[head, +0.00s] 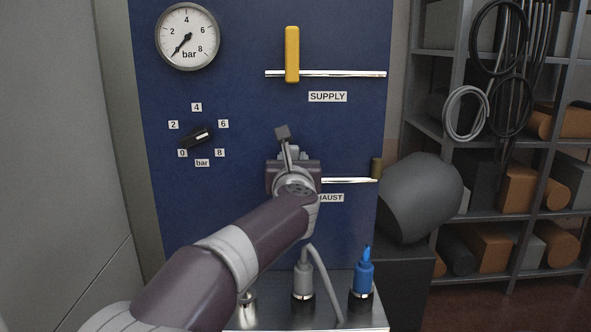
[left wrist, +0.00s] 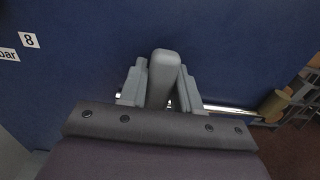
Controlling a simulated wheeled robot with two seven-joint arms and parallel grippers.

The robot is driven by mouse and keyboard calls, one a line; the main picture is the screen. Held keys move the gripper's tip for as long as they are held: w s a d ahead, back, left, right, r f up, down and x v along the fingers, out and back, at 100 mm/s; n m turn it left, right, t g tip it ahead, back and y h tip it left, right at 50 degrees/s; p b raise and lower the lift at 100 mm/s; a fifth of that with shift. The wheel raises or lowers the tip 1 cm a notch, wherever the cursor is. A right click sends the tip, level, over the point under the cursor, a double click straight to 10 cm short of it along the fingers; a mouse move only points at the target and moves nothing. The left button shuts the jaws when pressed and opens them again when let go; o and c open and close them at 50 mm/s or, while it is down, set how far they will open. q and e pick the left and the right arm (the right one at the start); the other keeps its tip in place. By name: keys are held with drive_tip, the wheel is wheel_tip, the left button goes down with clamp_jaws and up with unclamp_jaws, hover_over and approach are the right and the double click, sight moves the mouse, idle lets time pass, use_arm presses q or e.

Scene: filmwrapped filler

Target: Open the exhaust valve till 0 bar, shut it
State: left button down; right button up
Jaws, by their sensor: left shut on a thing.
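The exhaust valve's grey handle (left wrist: 163,78) stands between the fingers of my left gripper (left wrist: 161,90) in the left wrist view. It lies roughly across the shiny exhaust pipe (left wrist: 232,110). In the head view my left gripper (head: 292,163) is at the exhaust line on the blue panel (head: 232,95) and mostly hides the valve. The EXHAUST label (head: 330,198) is partly covered by my arm. The round pressure gauge (head: 187,36) has its needle at the lower left, near the bottom of its scale. My right gripper is not in view.
The yellow supply handle (head: 292,54) stands upright across its pipe (head: 345,74). A black knob (head: 197,137) sits among bar labels. A blue connector (head: 364,273) and grey hose (head: 322,280) are below. A dark grey tank (head: 420,195) and shelves (head: 500,147) stand right.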

use_arm(q)
drive_tip(key=shift+f, duration=0.25)
drive_tip(key=c, duration=0.9)
unclamp_jaws()
drive_tip(key=shift+r, duration=0.1)
